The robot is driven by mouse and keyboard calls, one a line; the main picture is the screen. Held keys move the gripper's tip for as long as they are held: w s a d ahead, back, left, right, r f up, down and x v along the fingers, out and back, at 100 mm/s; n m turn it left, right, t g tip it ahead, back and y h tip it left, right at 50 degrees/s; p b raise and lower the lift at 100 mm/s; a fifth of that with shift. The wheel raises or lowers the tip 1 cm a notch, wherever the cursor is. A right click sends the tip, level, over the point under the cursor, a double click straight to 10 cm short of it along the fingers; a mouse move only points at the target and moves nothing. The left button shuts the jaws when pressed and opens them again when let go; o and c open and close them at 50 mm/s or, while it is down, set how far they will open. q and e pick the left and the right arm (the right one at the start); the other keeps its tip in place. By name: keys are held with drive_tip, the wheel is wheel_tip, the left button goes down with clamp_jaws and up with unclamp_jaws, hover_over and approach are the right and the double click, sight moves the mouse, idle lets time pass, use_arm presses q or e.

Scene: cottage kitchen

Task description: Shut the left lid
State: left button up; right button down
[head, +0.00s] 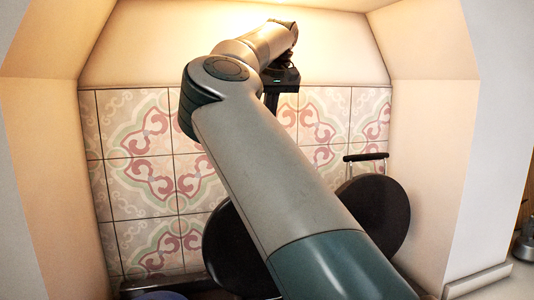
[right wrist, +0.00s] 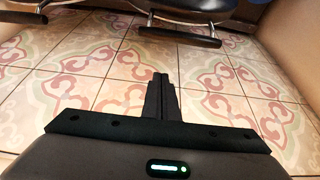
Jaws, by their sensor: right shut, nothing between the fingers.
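Two dark round lids stand raised against the tiled back wall. The left lid (head: 226,250) is in the lower middle of the head view, partly covered by my right arm; its handle is hidden there. The right lid (head: 380,210) stands to its right with a bar handle (head: 366,157) on top. In the right wrist view, which looks upside down, the left lid (right wrist: 205,5) appears at the top edge with its bar handle (right wrist: 180,37). My right gripper (head: 271,102) is shut and empty, pointing down above the left lid, apart from it. Its fingers also show in the wrist view (right wrist: 161,80). My left gripper is out of view.
A tiled wall (head: 130,195) lies behind, inside an alcove with slanted side walls (head: 425,130). A blue rounded thing (head: 162,296) shows at the bottom left edge. The space left of my arm in front of the tiles is clear.

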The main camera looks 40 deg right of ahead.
drive_tip(key=shift+a+f, duration=0.1)
wheel_tip(320, 180, down, 9)
drive_tip(key=p, duration=0.4)
drive_tip(key=shift+w+f, duration=0.15)
idle(0.4)
idle(0.5)
